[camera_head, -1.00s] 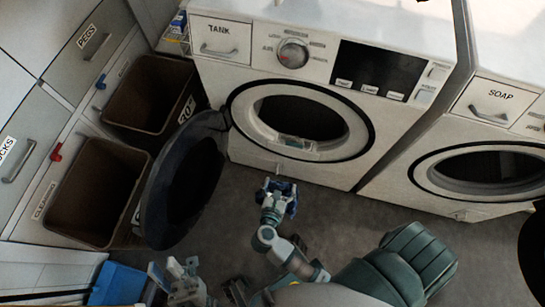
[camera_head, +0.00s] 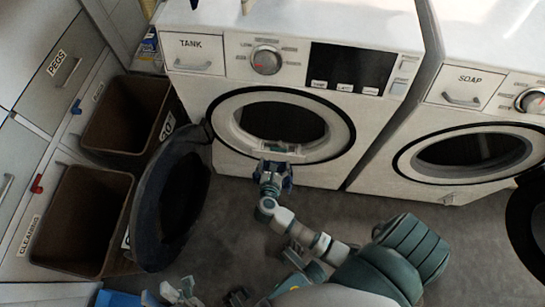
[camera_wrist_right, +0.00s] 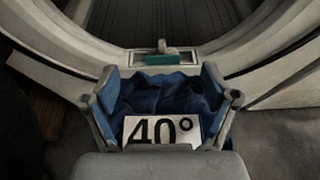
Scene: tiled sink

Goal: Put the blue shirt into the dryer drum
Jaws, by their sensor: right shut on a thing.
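The blue shirt (camera_wrist_right: 165,88) is bunched between the fingers of my right gripper (camera_wrist_right: 163,100), with a white "40°" label on it. In the head view my right gripper (camera_head: 273,178) is shut on the shirt, just in front of and below the round opening of the dryer (camera_head: 222,135) marked TANK. The dark drum (camera_head: 285,122) is open, and its round door (camera_head: 172,200) is swung out to the left. In the right wrist view the opening's rim (camera_wrist_right: 270,45) is straight ahead. My left gripper (camera_head: 168,293) is low at the bottom left, fingers apart and empty.
Brown bins (camera_head: 82,215) stand in the cabinet left of the open door. A second machine (camera_head: 400,165) marked SOAP stands to the right. A blue object (camera_head: 118,299) is at the bottom left. Bare floor (camera_head: 320,208) lies in front of the dryer.

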